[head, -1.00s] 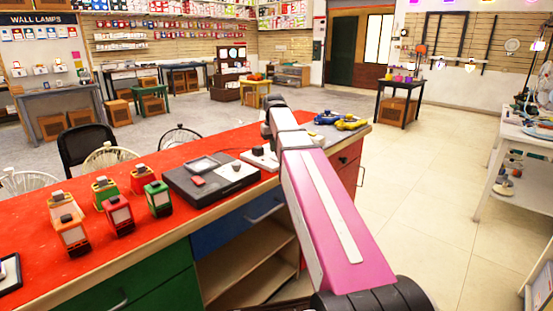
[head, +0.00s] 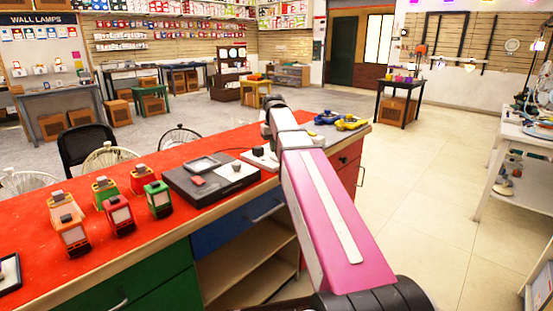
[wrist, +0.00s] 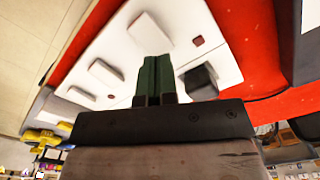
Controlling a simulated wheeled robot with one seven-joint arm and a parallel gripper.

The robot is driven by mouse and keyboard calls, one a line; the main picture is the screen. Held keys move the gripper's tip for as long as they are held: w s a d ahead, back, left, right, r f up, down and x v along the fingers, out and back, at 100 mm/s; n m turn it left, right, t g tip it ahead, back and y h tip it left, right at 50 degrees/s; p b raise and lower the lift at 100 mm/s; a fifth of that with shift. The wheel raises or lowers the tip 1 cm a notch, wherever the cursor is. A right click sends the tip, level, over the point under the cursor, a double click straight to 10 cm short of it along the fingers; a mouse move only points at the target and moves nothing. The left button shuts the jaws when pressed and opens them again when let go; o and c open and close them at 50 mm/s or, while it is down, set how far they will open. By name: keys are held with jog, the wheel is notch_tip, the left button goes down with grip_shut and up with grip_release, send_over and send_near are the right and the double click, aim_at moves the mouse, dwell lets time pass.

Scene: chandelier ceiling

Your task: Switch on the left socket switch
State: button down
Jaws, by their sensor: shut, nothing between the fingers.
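A white socket board (wrist: 120,60) lies on the red counter and fills much of the wrist view. It bears a white rocker (wrist: 150,31), two more pale rockers (wrist: 106,73) (wrist: 82,96), a small red piece (wrist: 198,41) and a black block-like knob (wrist: 201,80). My gripper (wrist: 154,62) has its green fingers together and empty, over the board between the knob and the pale rockers. Whether the fingertips touch the board, I cannot tell. In the head view the board (head: 248,157) shows only partly beside my arm; the gripper is hidden there.
The red counter (head: 60,235) also carries a black box (head: 210,190) with a red switch, several colored lantern-like items (head: 118,212) and blue and yellow objects (head: 340,121) behind my arm. A dark object (wrist: 305,45) stands beside the board. Open floor (head: 420,190) lies right of the counter.

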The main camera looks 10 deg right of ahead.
aim_at(274, 156)
jog(key=shift+f, duration=1.25)
dwell(0.7)
jog(key=shift+r, duration=3.55)
